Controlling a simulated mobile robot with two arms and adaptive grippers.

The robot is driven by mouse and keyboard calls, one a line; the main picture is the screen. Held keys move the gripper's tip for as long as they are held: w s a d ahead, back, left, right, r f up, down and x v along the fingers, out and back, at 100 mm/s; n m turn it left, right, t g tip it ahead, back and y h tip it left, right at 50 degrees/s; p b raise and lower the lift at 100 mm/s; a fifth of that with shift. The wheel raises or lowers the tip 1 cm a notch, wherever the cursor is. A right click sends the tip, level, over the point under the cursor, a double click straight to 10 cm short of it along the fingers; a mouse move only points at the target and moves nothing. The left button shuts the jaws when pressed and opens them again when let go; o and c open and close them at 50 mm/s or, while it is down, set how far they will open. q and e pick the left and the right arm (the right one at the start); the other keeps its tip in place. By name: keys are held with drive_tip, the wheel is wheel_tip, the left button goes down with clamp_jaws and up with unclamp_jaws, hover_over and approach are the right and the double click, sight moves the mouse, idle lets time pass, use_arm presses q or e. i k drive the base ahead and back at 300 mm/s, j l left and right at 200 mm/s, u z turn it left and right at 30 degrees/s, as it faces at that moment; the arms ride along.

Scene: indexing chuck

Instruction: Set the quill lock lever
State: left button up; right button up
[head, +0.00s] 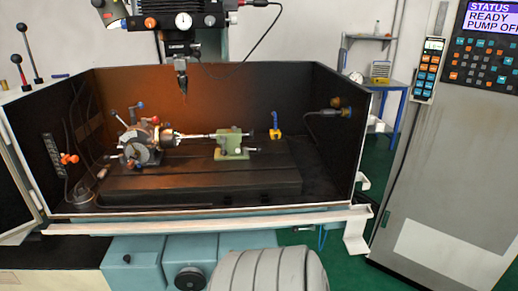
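The machine head (180,30) hangs at the top centre of the head view, above the enclosure. A round white dial (183,20) is on the front of the head. The spindle with its tool (182,80) points down below the head. Neither of my grippers is in view.
A dark-walled enclosure surrounds the table (200,185), which carries an indexing chuck (140,145) and a green tailstock (232,143). A pale front rail (210,218) crosses below. A control cabinet (440,170) stands at the right. The space between head and enclosure's right wall looks open.

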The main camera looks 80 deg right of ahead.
sight(223, 153)
drive_tip(key=z, duration=2.3)
drive_tip(key=i+j+u, duration=0.15)
drive_tip(key=u, duration=0.25)
drive_tip(key=i+j+u, duration=0.2)
drive_tip(key=u, duration=0.2)
